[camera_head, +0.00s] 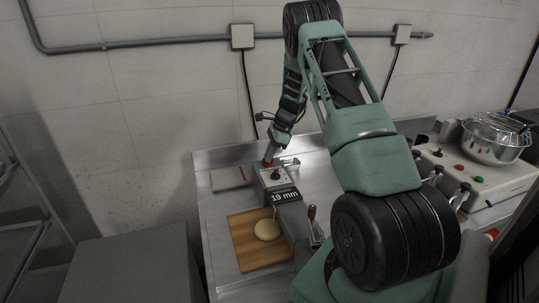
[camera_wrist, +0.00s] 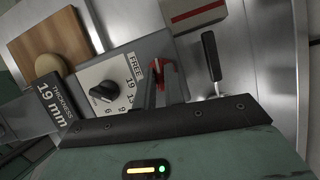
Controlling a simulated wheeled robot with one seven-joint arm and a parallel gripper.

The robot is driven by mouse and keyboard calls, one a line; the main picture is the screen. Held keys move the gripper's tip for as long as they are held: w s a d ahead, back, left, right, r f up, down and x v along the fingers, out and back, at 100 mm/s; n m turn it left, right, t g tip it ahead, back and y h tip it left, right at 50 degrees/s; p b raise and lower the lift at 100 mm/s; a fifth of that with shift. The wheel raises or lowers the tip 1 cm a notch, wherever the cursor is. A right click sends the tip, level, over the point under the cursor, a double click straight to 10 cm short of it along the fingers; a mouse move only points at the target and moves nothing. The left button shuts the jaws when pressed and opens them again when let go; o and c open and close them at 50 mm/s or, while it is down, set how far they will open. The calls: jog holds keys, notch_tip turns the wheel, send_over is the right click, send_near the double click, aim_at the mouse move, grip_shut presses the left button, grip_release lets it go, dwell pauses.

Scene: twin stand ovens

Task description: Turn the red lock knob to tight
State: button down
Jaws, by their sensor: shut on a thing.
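The red lock knob (camera_wrist: 157,67) is on top of the grey machine, beside the "FREE" label (camera_wrist: 135,66) in the wrist view. My gripper (camera_wrist: 160,88) has its two grey fingers closed on the knob from above, and they hide part of it. In the head view the knob (camera_head: 267,162) is a small red spot under my gripper (camera_head: 269,157). Any label for tight is not visible. The black thickness dial (camera_wrist: 104,91) on its white numbered plate is beside the fingers, apart from them. The display (camera_wrist: 57,108) reads thickness 19 mm.
A wooden board (camera_head: 246,247) with a round of dough (camera_head: 267,229) lies in front of the machine. A pale box with a red stripe (camera_head: 230,179) lies left of it. A metal bowl (camera_head: 493,142) is at right.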

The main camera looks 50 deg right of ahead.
jog(key=c, duration=1.5)
grip_release()
jog(key=b+v, duration=0.2)
jog(key=v, duration=1.5)
jog(key=shift+s+r+b, duration=0.1)
jog(key=shift+r+b, duration=0.1)
jog(key=shift+b, duration=0.1)
